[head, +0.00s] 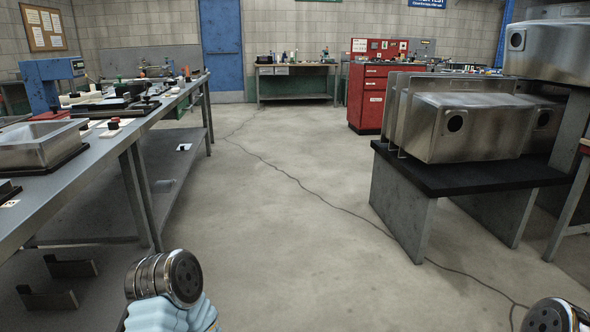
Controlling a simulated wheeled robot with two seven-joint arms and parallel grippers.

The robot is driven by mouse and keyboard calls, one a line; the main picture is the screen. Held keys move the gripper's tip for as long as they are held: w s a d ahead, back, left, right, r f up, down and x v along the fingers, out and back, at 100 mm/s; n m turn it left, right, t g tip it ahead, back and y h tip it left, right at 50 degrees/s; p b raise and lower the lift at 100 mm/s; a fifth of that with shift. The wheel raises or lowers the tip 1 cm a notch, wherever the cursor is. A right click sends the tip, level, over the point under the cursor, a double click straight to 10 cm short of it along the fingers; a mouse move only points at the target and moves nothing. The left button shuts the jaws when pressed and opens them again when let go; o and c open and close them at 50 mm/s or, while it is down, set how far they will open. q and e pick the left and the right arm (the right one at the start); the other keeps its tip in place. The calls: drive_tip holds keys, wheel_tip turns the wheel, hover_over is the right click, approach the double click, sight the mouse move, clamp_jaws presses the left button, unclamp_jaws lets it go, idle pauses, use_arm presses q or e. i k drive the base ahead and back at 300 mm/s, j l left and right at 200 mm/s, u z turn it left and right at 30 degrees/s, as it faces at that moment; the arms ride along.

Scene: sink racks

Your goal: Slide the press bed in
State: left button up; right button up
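A blue machine (52,72) stands behind the long workbench at the far left and may be the press. A bed on it cannot be made out, because bench items and the picture edge hide its lower part. Parts of my two arms show at the bottom, left of centre and at the right corner. Neither gripper's fingers are visible.
The steel workbench (108,140) on the left carries a metal sink basin (40,146) and small tools. On the right, a dark-topped stand (470,176) holds sinks (475,130). A red cabinet (372,98) stands behind. The concrete floor (270,220) between is open, crossed by a cable.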

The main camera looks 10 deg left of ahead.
sight(125, 103)
drive_tip(key=i+j+u, duration=0.1)
drive_tip(key=i+u, duration=0.25)
drive_tip(key=i, duration=0.25)
drive_tip(key=i+u, duration=0.3)
drive_tip(key=i, duration=0.35)
